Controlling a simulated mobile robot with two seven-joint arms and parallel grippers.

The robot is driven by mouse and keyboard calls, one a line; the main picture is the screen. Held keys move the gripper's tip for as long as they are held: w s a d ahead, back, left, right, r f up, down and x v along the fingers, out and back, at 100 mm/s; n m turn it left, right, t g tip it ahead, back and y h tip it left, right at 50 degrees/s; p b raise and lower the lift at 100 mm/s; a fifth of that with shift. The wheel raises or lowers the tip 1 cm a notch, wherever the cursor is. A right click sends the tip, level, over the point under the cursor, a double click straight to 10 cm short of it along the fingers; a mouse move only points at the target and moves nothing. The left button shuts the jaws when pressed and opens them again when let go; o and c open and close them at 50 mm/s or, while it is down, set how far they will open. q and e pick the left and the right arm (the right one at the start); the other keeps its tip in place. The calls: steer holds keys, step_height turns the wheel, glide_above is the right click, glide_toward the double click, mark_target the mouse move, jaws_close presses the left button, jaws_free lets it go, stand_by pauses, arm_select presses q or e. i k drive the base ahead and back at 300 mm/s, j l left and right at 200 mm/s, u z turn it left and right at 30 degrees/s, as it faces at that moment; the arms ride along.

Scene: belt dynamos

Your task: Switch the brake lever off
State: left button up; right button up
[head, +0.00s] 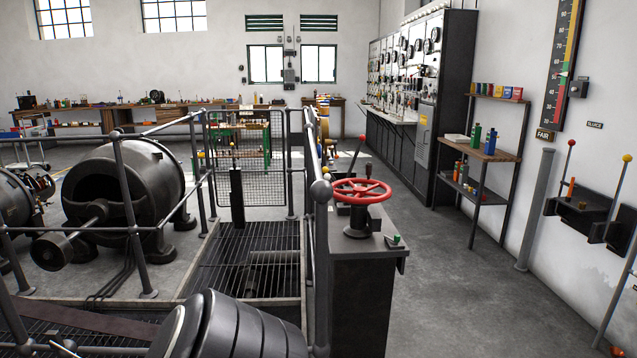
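Several levers show, and I cannot tell which one is the brake lever. A lever with a red knob (362,138) stands tilted behind the red handwheel (361,190) on the dark pedestal (358,285). On the right wall, a lever with a red knob (572,143) and a longer one with a yellow knob (627,158) rise from dark brackets. A thin lever with a small yellow knob (232,146) stands on a black post (237,195) behind the railing. No label reading brake is legible. Neither of my grippers is in view.
Railings (130,185) enclose the dynamo (125,185) and a grated pit (245,260) on the left. A switchboard (415,90) and a shelf rack (485,150) stand at right. Grey floor (460,270) is clear right of the pedestal.

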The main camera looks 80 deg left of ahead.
mark_target(361, 138)
steer(key=u, duration=2.35)
steer(key=i+l+z, duration=0.7)
steer(key=i+z, duration=0.2)
steer(key=i+l+z, duration=0.15)
steer(key=i+z, duration=0.15)
steer(key=i, duration=0.2)
steer(key=i+z, duration=0.3)
steer(key=i, duration=0.25)
steer(key=i+u, duration=0.15)
steer(key=i, duration=0.45)
steer(key=i+l+u, duration=0.2)
steer(key=i, duration=0.35)
steer(key=i+u, duration=1.05)
steer(key=u, duration=0.2)
steer(key=i+l+u, duration=0.1)
steer(key=u, duration=0.25)
steer(key=i+l+u, duration=0.15)
steer(key=i+u, duration=0.25)
steer(key=k, duration=0.1)
